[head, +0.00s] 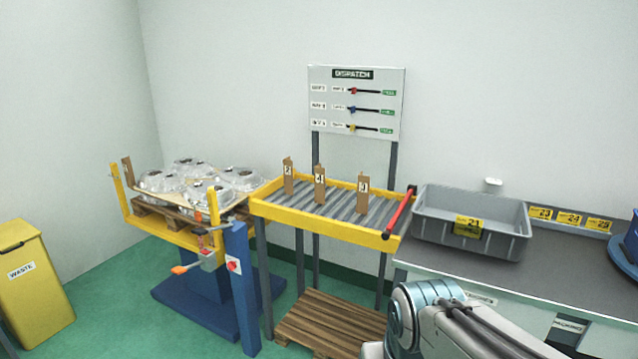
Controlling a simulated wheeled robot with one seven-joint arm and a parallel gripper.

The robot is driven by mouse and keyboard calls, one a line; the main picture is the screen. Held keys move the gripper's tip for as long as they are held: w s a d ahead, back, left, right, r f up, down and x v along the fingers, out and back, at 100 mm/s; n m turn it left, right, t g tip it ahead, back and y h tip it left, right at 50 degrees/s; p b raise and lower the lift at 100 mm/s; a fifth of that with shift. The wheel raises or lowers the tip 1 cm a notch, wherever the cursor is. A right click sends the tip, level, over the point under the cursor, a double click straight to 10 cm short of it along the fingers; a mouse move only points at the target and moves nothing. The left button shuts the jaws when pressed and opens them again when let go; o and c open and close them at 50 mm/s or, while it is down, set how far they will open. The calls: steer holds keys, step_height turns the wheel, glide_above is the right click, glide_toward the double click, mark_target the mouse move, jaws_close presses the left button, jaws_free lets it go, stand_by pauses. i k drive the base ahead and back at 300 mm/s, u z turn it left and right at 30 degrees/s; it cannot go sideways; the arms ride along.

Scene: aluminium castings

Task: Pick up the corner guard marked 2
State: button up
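Three brown upright corner guards with small white number labels stand on the yellow-framed roller table (300,216). The left corner guard (288,184) has a label that looks like 2, though it is small. The middle corner guard (320,193) and the right corner guard (363,204) have labels too small to read surely. My arm shows at the bottom right, in front of the table and bench, but my gripper is out of view.
A red bar (398,214) crosses the roller table's right end. A grey crate (480,205) marked 21 stands on the bench at right. Aluminium castings sit on a yellow lift (165,236) at left, with a brown upright piece (128,172). A wooden pallet (325,325) lies below the rollers.

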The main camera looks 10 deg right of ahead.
mark_target(288, 165)
steer(key=u, duration=0.45)
steer(key=i, duration=0.85)
steer(key=u, duration=0.4)
steer(key=i, duration=1.45)
steer(key=z, duration=0.8)
steer(key=i, duration=0.6)
steer(key=z, duration=0.4)
